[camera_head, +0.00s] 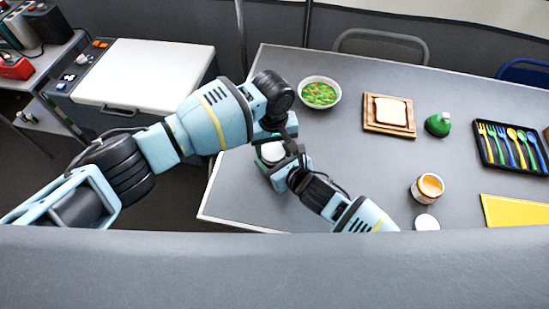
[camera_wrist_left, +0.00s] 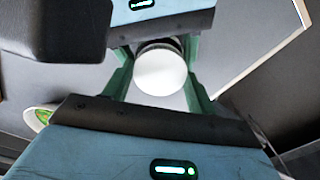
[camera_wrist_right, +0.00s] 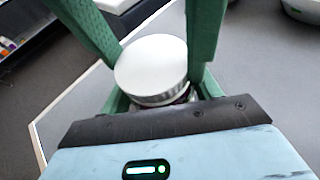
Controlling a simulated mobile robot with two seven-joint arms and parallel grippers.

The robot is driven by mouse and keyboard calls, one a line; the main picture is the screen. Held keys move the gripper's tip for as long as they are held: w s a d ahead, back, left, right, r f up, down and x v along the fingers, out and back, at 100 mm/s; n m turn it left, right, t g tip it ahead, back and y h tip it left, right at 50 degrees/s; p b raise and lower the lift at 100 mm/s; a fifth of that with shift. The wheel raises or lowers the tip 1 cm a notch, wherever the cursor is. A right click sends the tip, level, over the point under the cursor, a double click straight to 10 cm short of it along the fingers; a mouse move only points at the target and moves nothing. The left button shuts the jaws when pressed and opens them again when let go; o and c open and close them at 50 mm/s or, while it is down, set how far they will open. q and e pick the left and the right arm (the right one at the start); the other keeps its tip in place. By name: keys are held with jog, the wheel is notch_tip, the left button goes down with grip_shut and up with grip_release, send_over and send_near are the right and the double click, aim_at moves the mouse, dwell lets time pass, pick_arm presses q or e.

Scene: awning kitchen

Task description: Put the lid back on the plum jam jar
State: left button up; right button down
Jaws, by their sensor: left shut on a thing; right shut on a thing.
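The plum jam jar (camera_wrist_right: 178,100) is mostly hidden; a narrow dark band of it shows under the white lid (camera_wrist_right: 150,68) in the right wrist view. My right gripper (camera_head: 279,166) is shut on the jar, low around its body. My left gripper (camera_head: 270,148) is shut on the lid, with green fingers on both sides of it. The lid also shows between the fingers in the left wrist view (camera_wrist_left: 160,72). It sits at the jar's mouth, looking level; I cannot tell whether it is fully seated.
An open jar with orange contents (camera_head: 428,188) stands at the right, with another white lid (camera_head: 427,222) near it. The table's left edge is close.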

pick_arm(q)
jog(key=shift+m, duration=1.2)
jog(key=o, duration=1.1)
jog(key=shift+r, duration=2.25)
jog(key=shift+c, duration=0.6)
jog(key=r+n, duration=0.1)
jog(key=n, duration=0.2)
jog(key=shift+r, duration=0.35)
jog(key=shift+r+n, duration=0.45)
jog(key=shift+n, duration=0.45)
jog(key=shift+r+n, duration=0.45)
jog(key=shift+n, duration=0.45)
jog(key=shift+f, duration=0.1)
